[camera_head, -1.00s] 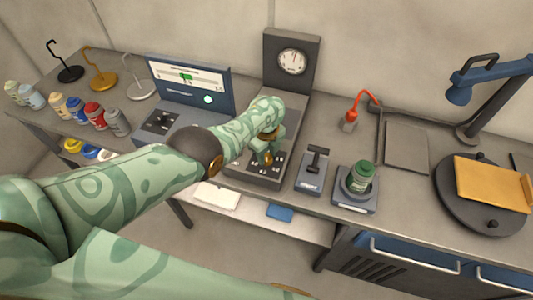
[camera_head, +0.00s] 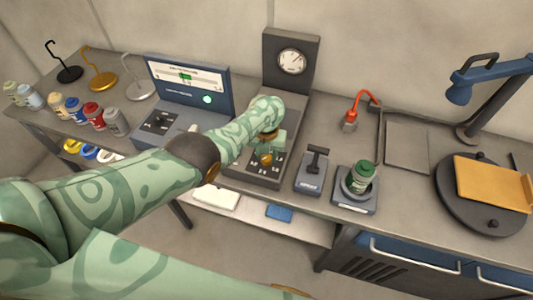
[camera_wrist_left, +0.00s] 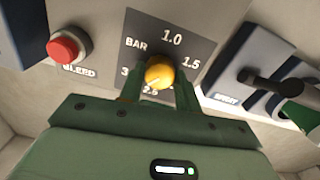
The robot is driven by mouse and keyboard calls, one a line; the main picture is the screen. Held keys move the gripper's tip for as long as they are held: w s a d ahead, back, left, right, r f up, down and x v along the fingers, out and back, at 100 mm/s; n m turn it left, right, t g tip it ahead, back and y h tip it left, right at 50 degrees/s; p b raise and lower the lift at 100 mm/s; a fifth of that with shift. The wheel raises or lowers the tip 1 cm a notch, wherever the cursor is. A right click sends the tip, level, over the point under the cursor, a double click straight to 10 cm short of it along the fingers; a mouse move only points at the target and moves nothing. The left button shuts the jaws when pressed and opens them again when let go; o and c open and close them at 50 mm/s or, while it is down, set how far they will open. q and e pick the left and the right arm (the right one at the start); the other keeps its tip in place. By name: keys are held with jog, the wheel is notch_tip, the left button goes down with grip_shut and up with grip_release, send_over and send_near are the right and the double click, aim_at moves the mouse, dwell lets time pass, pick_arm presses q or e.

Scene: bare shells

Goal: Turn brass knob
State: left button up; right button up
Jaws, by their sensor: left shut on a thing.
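The brass knob (camera_wrist_left: 160,72) is a round golden knob on a dark dial plate marked BAR, 1.0 and 1.5. In the left wrist view it sits between the two fingers of my left gripper (camera_wrist_left: 159,88), which is shut on it. In the head view the knob (camera_head: 266,159) shows just below my left gripper (camera_head: 268,147), on the front of a grey unit. A round gauge (camera_head: 291,62) stands upright behind it, its needle pointing to the upper right. My right gripper is out of view.
A red BLEED button (camera_wrist_left: 63,48) lies left of the knob in the wrist view. Right of the unit are a small lever box (camera_head: 312,172) and a green-capped jar (camera_head: 361,178) on a stand. A blue-panelled box (camera_head: 190,85) stands to the left.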

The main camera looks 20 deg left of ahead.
aim_at(267, 157)
pick_arm(q)
jog(key=shift+m, duration=2.2)
jog(key=o, duration=1)
notch_tip(267, 157, up, 8)
jog(key=p, duration=0.5)
jog(key=shift+f, duration=0.25)
notch_tip(267, 157, up, 9)
jog(key=p, duration=0.3)
jog(key=shift+f+p, duration=0.1)
jog(key=shift+p, duration=0.2)
